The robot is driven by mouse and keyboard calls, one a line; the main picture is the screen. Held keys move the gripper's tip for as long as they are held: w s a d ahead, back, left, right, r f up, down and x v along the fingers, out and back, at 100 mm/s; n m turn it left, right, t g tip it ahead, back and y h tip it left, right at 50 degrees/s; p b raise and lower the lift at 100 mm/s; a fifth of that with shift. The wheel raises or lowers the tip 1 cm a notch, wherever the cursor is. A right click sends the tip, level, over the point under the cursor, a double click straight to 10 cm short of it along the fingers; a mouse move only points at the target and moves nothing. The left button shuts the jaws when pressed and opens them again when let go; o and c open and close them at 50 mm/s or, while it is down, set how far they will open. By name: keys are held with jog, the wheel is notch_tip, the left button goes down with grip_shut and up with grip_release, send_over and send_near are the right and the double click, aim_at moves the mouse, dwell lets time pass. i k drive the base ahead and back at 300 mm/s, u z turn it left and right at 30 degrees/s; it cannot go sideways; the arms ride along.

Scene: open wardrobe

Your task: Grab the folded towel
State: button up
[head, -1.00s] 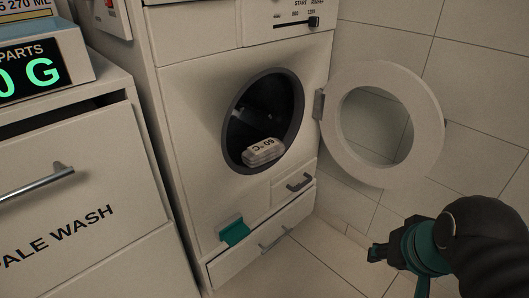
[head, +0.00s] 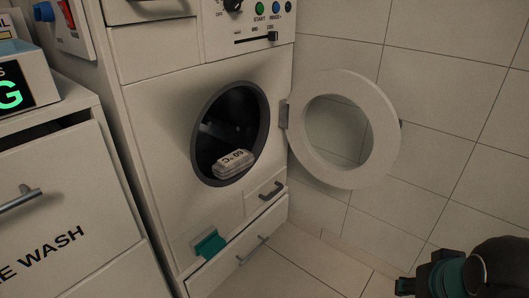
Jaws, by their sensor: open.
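The folded towel (head: 234,164) is a pale bundle with a "60 °C" mark. It lies at the front lip of the washing machine's (head: 150,120) round drum opening (head: 229,118), in the head view. My gripper (head: 403,287) is at the lower right edge of the picture, well apart from the towel and out in front of the machine. Only part of it shows, and the fingertips are small and dark. It holds nothing that I can see.
The round door (head: 379,132) stands open to the right of the drum, near the tiled wall. A lower drawer (head: 232,246) is partly pulled out, with a teal piece (head: 210,244) beside it. A "wash" cabinet (head: 70,205) stands at the left. Floor is free at the lower middle.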

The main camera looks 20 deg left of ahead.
aim_at(229, 165)
jog(key=u, duration=0.1)
jog(key=i, duration=0.9)
jog(key=u, duration=0.5)
